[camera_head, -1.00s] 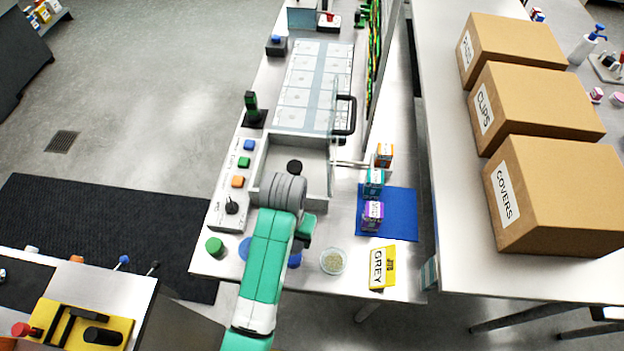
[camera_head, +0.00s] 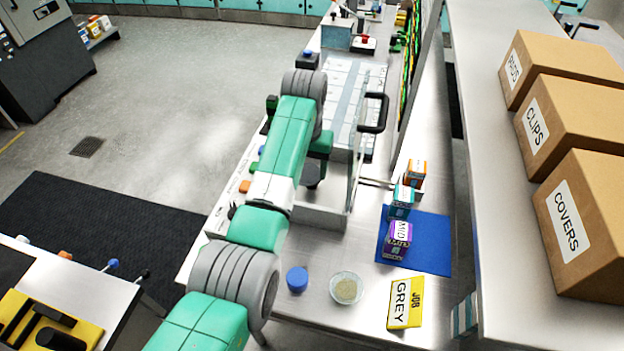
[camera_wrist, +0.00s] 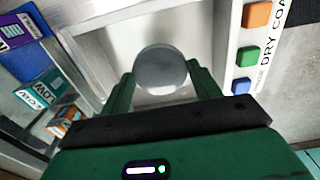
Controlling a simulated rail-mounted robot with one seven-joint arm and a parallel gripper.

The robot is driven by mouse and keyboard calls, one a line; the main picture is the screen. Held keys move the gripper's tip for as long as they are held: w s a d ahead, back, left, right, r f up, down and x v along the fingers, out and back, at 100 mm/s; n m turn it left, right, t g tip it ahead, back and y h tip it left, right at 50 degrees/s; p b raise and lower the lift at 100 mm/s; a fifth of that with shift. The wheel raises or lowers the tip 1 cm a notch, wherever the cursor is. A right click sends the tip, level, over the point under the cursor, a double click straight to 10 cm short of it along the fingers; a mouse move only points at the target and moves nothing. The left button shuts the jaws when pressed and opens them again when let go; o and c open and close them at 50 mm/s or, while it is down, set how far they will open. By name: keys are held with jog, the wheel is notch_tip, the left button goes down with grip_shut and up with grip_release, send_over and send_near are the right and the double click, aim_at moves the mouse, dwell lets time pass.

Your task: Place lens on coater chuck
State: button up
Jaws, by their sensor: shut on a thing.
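In the wrist view, my gripper (camera_wrist: 160,76) has its two green fingers on either side of a round grey disc (camera_wrist: 160,66), which I take to be the lens. The fingers are shut on its edges. Behind it is the pale interior of the coater's open metal tray (camera_wrist: 206,20). The chuck cannot be made out apart from the disc. In the head view, my arm hides most of the gripper and part of the coater tray (camera_head: 322,217). The coater's clear lid, with a black handle (camera_head: 374,112), stands raised beside the tray.
A glass dish (camera_head: 346,288) and a yellow GREY job card (camera_head: 405,304) lie in front. Coloured buttons (camera_wrist: 246,56) line the coater panel.

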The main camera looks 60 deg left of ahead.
aim_at(312, 166)
jog(key=shift+w+a+f+b, duration=0.3)
jog(key=shift+w+a+b, duration=0.65)
jog(key=shift+b, duration=0.25)
jog(key=shift+w+a+r+b, duration=0.2)
jog(key=shift+w+a+b, duration=0.15)
jog(key=shift+b, duration=0.2)
jog(key=shift+d+f+b, duration=0.1)
jog(key=shift+f+b, duration=0.6)
jog(key=shift+f, duration=1.1)
jog(key=shift+f, duration=0.15)
jog(key=o, duration=0.9)
jog(key=shift+o, duration=0.2)
notch_tip(312, 166, up, 12)
jog(key=p, duration=0.3)
jog(key=shift+r+p, duration=0.2)
jog(key=shift+p, duration=0.1)
